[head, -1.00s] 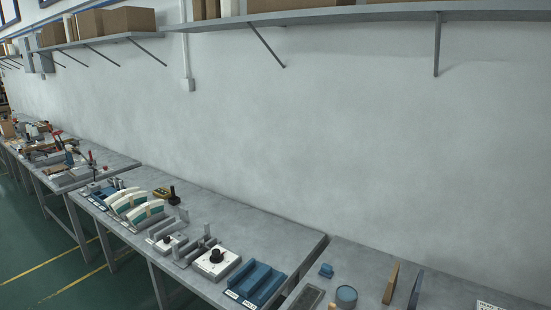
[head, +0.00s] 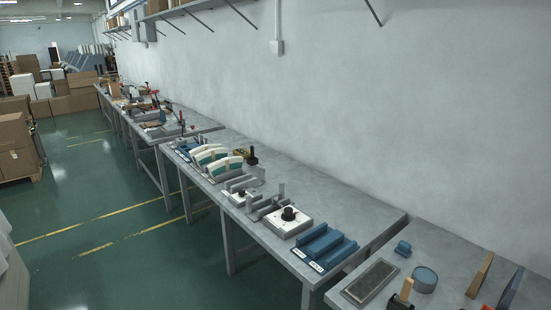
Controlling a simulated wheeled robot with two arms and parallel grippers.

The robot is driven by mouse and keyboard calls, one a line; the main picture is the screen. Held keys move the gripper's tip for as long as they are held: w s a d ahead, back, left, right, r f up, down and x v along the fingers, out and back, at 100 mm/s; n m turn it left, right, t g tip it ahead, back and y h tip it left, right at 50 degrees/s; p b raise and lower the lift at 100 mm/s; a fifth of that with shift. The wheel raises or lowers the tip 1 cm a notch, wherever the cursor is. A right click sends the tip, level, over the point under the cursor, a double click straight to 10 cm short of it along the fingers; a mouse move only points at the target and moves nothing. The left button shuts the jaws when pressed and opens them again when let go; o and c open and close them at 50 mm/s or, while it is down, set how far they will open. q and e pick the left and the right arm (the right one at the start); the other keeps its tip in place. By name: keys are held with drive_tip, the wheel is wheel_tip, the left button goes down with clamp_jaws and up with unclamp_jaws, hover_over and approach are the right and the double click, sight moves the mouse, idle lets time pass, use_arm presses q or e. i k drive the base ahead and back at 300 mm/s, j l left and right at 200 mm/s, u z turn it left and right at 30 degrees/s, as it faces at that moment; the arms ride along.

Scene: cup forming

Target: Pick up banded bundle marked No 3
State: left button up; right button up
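Several curved white-and-green bundles with tan bands (head: 222,167) stand in a row in a blue rack (head: 186,156) on the long grey table, left of the middle in the head view. They are small at this distance and overlap one another. I cannot read any number on them, so I cannot tell which is No 3. Neither of my grippers shows in the head view.
The grey table (head: 340,200) also holds a white device with a black knob (head: 289,217) and a blue double-channel tray (head: 324,246). A nearer table (head: 445,255) stands at right. Green floor (head: 130,235) is open along the front-left; cartons (head: 15,140) stand far left.

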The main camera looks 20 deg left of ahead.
sight(223, 165)
drive_tip(key=i+j+u, duration=0.1)
drive_tip(key=i+j, duration=0.45)
drive_tip(key=j, duration=0.15)
drive_tip(key=i+j+u, duration=0.15)
drive_tip(key=i+j, duration=0.45)
drive_tip(key=i+j+u, duration=0.1)
drive_tip(key=i+j, duration=0.5)
drive_tip(key=i+j+u, duration=0.15)
drive_tip(key=i+j, duration=0.4)
drive_tip(key=i, duration=0.15)
drive_tip(key=i+j+u, duration=0.1)
drive_tip(key=i+j, duration=0.3)
drive_tip(key=i, duration=0.3)
